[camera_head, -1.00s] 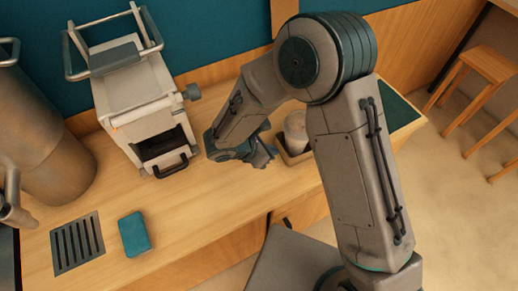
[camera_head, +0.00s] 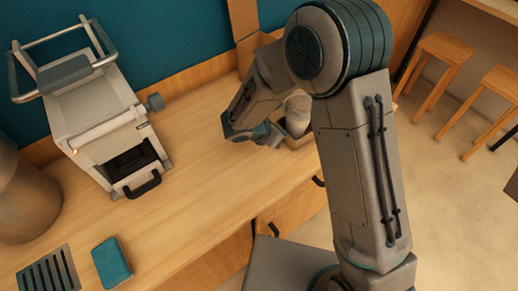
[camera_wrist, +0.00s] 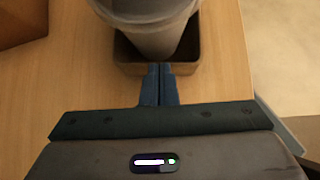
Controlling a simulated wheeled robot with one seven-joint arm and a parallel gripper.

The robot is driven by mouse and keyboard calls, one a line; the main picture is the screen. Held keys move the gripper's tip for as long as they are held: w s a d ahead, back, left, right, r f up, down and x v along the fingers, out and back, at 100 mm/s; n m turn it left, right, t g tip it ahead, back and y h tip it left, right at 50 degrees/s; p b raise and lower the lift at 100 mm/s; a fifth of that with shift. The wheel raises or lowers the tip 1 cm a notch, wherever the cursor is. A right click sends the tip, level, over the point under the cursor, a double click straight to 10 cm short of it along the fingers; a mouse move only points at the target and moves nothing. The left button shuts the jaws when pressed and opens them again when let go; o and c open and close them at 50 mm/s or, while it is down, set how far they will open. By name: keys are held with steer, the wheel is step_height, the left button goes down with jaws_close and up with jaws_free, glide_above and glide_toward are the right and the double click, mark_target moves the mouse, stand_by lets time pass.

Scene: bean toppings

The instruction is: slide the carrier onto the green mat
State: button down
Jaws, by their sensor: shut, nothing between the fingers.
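The carrier, a small tan open-topped tray (camera_head: 299,143), stands on the wooden counter toward its right end, partly behind my arm. A grey cup (camera_head: 297,112) stands in it. In the wrist view the carrier (camera_wrist: 126,66) and the cup (camera_wrist: 150,40) are just beyond my fingertips. My gripper (camera_head: 274,138) is shut and empty, low at the carrier's left side. In the wrist view its fingertips (camera_wrist: 160,68) meet the carrier's near wall; I cannot tell whether they press on it. The green mat is not visible now; my arm covers that part of the counter.
A beige machine (camera_head: 105,125) with a dark opening and handle stands to the left on the counter. A teal block (camera_head: 112,263) and a slotted grate (camera_head: 48,278) lie at the front left. Wooden stools (camera_head: 440,65) stand on the floor at right. The counter between machine and gripper is clear.

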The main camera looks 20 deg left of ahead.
steer(key=w+d, duration=0.4)
steer(key=w, duration=0.1)
steer(key=w+d+b, duration=0.1)
steer(key=w+d, duration=0.2)
steer(key=w, duration=0.2)
steer(key=w+d+b, duration=0.1)
steer(key=w+d, duration=0.3)
steer(key=w, duration=0.1)
steer(key=shift+w+d, duration=0.35)
